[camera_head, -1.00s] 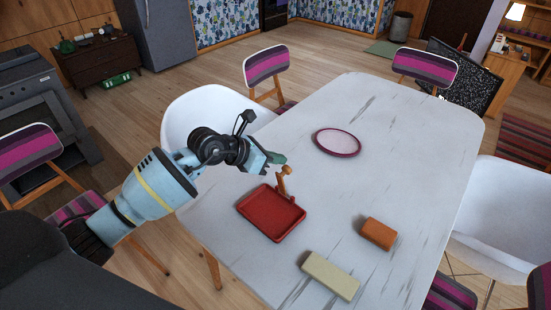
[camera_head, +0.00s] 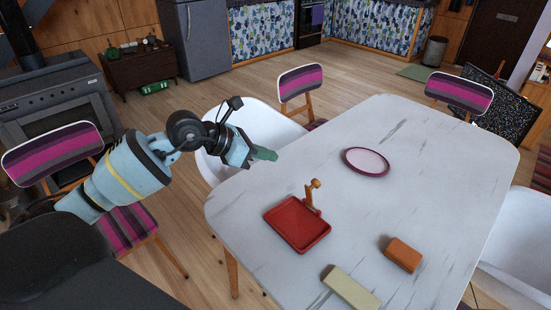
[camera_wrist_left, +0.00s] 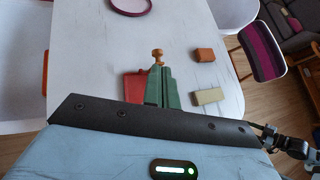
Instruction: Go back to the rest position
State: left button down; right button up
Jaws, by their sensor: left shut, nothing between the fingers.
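My left gripper (camera_head: 265,154) has green fingers that are shut and empty. It hangs above the near-left side of the white table (camera_head: 350,230), up and left of a small orange-brown wooden piece (camera_head: 312,192). That piece stands tilted at the right edge of a red tray (camera_head: 297,224), apart from the fingers. In the left wrist view the shut fingers (camera_wrist_left: 160,72) overlap the lower part of the wooden piece (camera_wrist_left: 158,55) and part of the tray (camera_wrist_left: 134,86). Parts of my other arm show at that view's right edge; its jaws are not clear.
The table also holds a pink-rimmed round plate (camera_head: 367,161), an orange block (camera_head: 403,254) and a beige block (camera_head: 350,289). Striped chairs (camera_head: 301,84) and white chairs stand around it. A dark stove (camera_head: 62,92) stands at the left.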

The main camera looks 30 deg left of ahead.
dwell(0.3)
pick_arm(q)
jog(key=s+d+f+n+t+h, duration=0.4)
jog(key=s+d+f+n+h, duration=0.25)
jog(key=s+d+n, duration=0.45)
jog(key=s+a+f+n+t+y+p, duration=0.15)
jog(key=s+f+n+y, duration=0.3)
jog(key=f+n, duration=0.5)
jog(key=s+a+f+n+t+y, duration=0.1)
jog(key=s+a+f+n+y, duration=0.4)
jog(key=n, duration=0.8)
jog(key=s+d+f+n+g+y, duration=0.2)
jog(key=s+f+n+g, duration=0.4)
jog(key=s+f, duration=0.5)
jog(key=s+n, duration=0.1)
jog(key=s, duration=0.3)
jog(key=shift+s+d+f+n+y, duration=0.15)
jog(key=shift+d+f+n+y, duration=0.1)
jog(key=shift+f+n+y, duration=0.15)
pick_arm(e)
jog(key=shift+w+d+r+t, duration=0.1)
jog(key=shift+w+r+t, duration=0.05)
jog(key=shift+w+r, duration=0.4)
jog(key=shift+w+d+r+t, duration=0.15)
jog(key=shift+w+r, duration=0.15)
jog(key=shift+r, duration=0.3)
